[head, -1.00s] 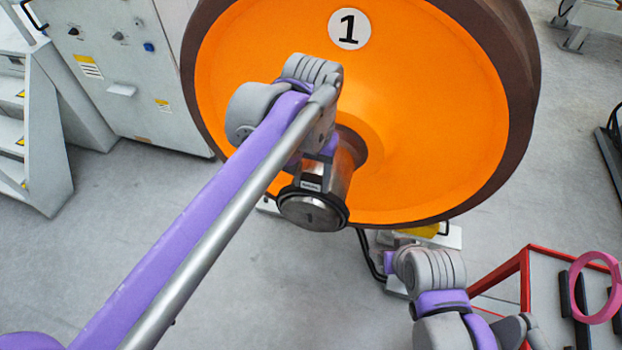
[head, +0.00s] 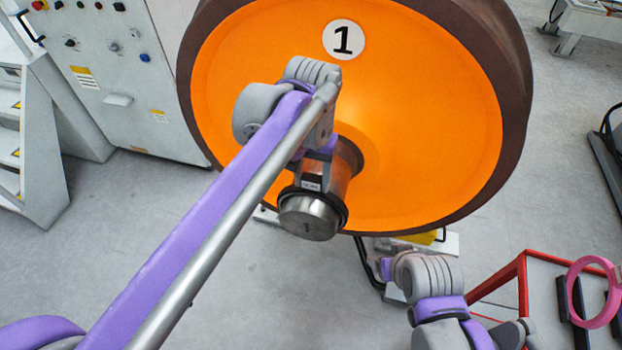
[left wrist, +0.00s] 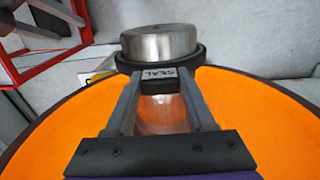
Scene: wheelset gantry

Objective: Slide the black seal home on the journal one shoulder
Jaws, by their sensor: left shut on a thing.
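The black seal (head: 344,212) is a ring around the steel journal (head: 310,218), with the journal's round end standing out past it. In the left wrist view the seal (left wrist: 200,56) carries a block lettered SEAL. My left gripper (head: 312,181) is shut on this block, with one finger on each side in the left wrist view (left wrist: 161,82). A copper-toned stretch of journal shows between the seal and the hub of orange wheel 1 (head: 440,110).
A red-framed table (head: 523,285) at lower right holds a pink ring (head: 594,292) on dark supports. A grey control cabinet (head: 125,75) and white steps (head: 35,150) stand at left.

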